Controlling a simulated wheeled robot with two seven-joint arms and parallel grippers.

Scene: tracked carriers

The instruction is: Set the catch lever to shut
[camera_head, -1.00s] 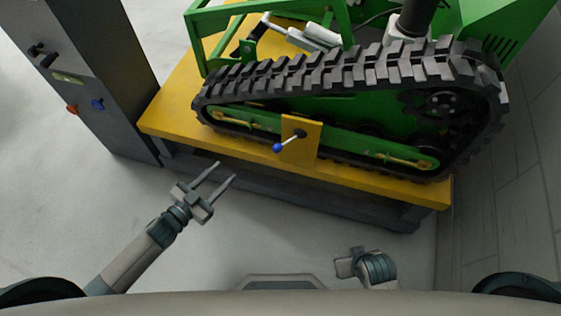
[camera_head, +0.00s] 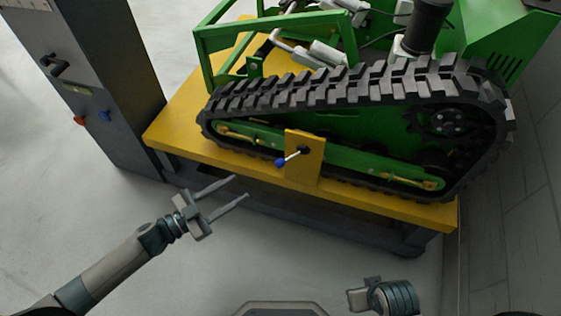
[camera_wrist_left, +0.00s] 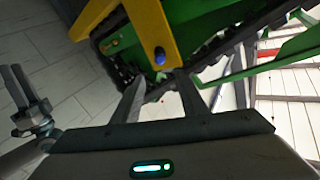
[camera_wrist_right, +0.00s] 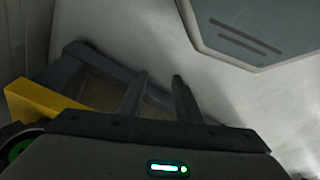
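The catch lever (camera_head: 293,157) is a short silvery rod with a blue ball knob (camera_head: 280,163). It sits on a yellow plate (camera_head: 307,172) at the side of the green tracked carrier (camera_head: 345,170). The rod points left and slightly down from its dark pivot. My left gripper (camera_head: 240,187) is open and empty, to the left of and below the knob, apart from it. In the left wrist view the knob (camera_wrist_left: 160,56) shows beyond the open fingers. My right gripper shows only in part in the head view, low right; in the right wrist view its fingers (camera_wrist_right: 157,88) are apart and empty.
The carrier's black track (camera_head: 350,85) rests on a yellow platform (camera_head: 175,138) with a dark base. A dark grey cabinet (camera_head: 105,80) with a handle and coloured knobs stands at the left. The floor in front of the platform is clear.

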